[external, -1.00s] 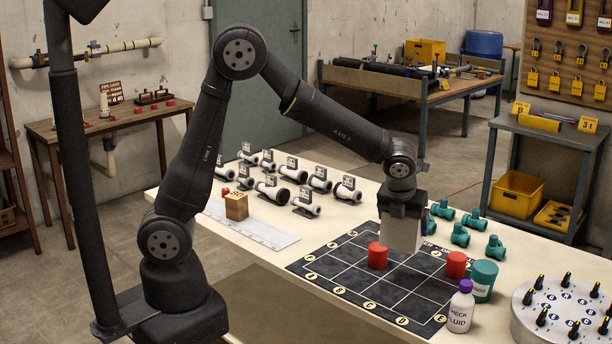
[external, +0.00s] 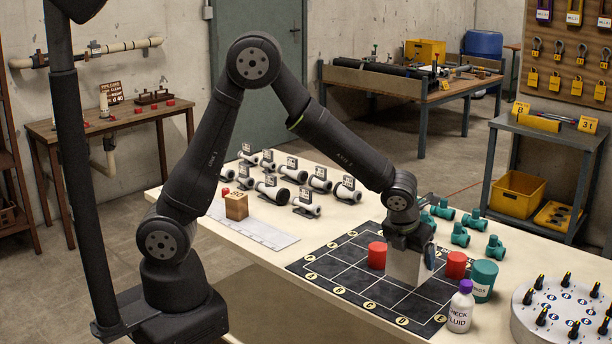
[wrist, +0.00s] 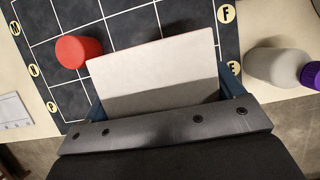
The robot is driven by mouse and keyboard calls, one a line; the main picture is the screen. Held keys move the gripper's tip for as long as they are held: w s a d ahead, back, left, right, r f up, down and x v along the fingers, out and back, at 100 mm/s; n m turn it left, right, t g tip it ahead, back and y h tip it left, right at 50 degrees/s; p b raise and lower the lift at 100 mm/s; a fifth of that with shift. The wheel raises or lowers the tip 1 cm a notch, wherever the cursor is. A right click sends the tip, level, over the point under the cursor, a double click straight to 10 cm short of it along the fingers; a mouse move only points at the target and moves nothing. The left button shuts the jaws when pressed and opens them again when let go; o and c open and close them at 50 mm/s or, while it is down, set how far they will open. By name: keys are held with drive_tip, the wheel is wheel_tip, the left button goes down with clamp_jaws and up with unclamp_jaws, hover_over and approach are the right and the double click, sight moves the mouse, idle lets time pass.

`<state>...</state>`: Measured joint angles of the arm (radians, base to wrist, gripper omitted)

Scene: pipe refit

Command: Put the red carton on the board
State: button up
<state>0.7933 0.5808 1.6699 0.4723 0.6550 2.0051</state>
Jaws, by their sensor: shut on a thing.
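The black gridded board (external: 338,283) with lettered discs lies on the pale table. My gripper (external: 411,248) is over its right part, tilted, and is shut on a pale grey-white carton (external: 404,267). The carton fills the space between the blue fingers in the wrist view (wrist: 155,65). A red cylinder (external: 377,255) stands on the board left of the carton, and also shows in the wrist view (wrist: 78,51). I see no red carton.
Another red cylinder (external: 456,265) and a teal tub (external: 484,280) stand right of my gripper. A white bottle with a purple cap (external: 460,311) stands at the board's right corner. Teal fittings (external: 460,235) lie behind. The board's left and front cells are clear.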

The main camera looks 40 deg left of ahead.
drive_tip(key=shift+w+a+f, duration=0.25)
drive_tip(key=shift+w+f, duration=0.15)
drive_tip(key=shift+w, duration=0.25)
drive_tip(key=shift+w+a+f, duration=0.25)
drive_tip(key=shift+w+f, duration=0.15)
drive_tip(key=shift+w, duration=0.2)
drive_tip(key=shift+f, duration=1.95)
drive_tip(key=shift+f, duration=0.1)
drive_tip(key=o, duration=1)
drive_tip(key=v, duration=1.2)
drive_tip(key=x, duration=1.2)
drive_tip(key=shift+f, duration=0.1)
drive_tip(key=shift+r, duration=0.2)
